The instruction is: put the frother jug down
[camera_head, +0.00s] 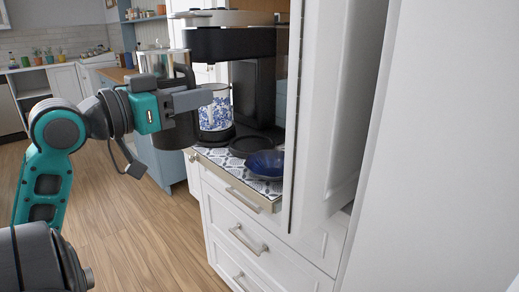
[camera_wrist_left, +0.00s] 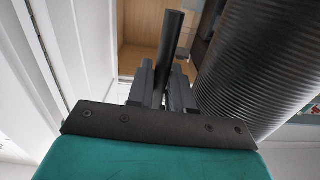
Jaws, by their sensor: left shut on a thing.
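The frother jug (camera_head: 178,131) is a dark cylinder, held up in front of the coffee counter in the head view. My left gripper (camera_head: 190,99) is shut on its upright black handle and covers part of the jug. In the left wrist view the handle is between the fingers of the left gripper (camera_wrist_left: 165,88), and the jug's ribbed dark body (camera_wrist_left: 262,62) fills the upper right. The jug looks about upright; whether its base touches anything cannot be told. My right gripper is not in view.
The patterned counter mat (camera_head: 222,159) holds a blue bowl (camera_head: 266,163), a dark round dish (camera_head: 244,147) and a blue-and-white container (camera_head: 215,113). A black coffee machine (camera_head: 232,43) stands behind. A tall white cabinet panel (camera_head: 330,110) borders the right. White drawers (camera_head: 245,225) are below.

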